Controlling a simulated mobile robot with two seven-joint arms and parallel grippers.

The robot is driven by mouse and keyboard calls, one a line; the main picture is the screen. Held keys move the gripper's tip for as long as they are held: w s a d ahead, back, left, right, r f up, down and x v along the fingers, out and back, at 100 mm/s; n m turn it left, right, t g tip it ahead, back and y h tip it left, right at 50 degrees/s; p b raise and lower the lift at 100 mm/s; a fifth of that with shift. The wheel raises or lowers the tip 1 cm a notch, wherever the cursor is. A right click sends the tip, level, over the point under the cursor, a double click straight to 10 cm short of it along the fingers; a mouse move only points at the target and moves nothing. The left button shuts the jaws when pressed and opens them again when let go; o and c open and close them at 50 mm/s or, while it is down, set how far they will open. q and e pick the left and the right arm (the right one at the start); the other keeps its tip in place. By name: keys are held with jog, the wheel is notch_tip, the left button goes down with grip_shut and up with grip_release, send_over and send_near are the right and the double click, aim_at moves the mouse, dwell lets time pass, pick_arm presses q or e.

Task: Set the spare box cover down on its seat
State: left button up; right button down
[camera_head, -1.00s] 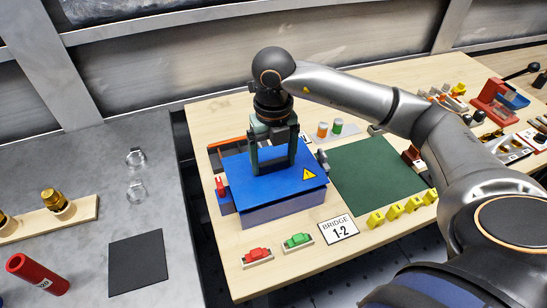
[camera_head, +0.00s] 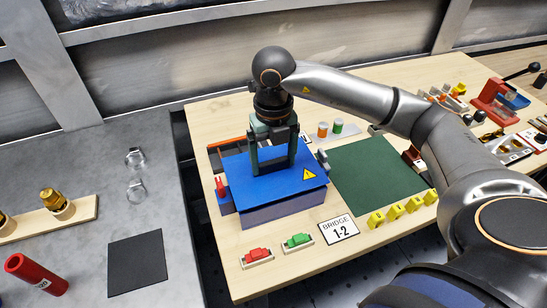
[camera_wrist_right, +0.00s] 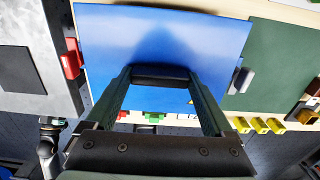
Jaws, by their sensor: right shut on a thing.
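The blue box cover (camera_head: 244,178), with a yellow warning triangle at its front right, lies over the purple-blue box (camera_head: 285,208) on the wooden table. My right gripper (camera_head: 272,165) points down over the middle of the cover and is shut on its dark handle. In the right wrist view, the dark handle (camera_wrist_right: 160,76) shows between the fingers, with the cover (camera_wrist_right: 165,35) beyond. The cover lines up roughly with the box. I cannot tell whether it touches the rim all round. My left gripper does not show.
A red part (camera_head: 221,188) stands at the box's left side and a grey latch-like part (camera_head: 323,158) at its right. Red (camera_head: 257,255) and green (camera_head: 298,241) buttons and the bridge label (camera_head: 339,229) lie in front. A green mat (camera_head: 377,172) lies to the right.

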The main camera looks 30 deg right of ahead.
aim_at(274, 161)
jog(key=shift+f+b, duration=0.7)
jog(key=shift+f, duration=0.15)
grip_release()
jog(key=shift+r, duration=0.1)
notch_tip(274, 161, up, 12)
jog(key=p, duration=0.1)
jog(key=shift+r+p, duration=0.2)
jog(key=shift+p, duration=0.1)
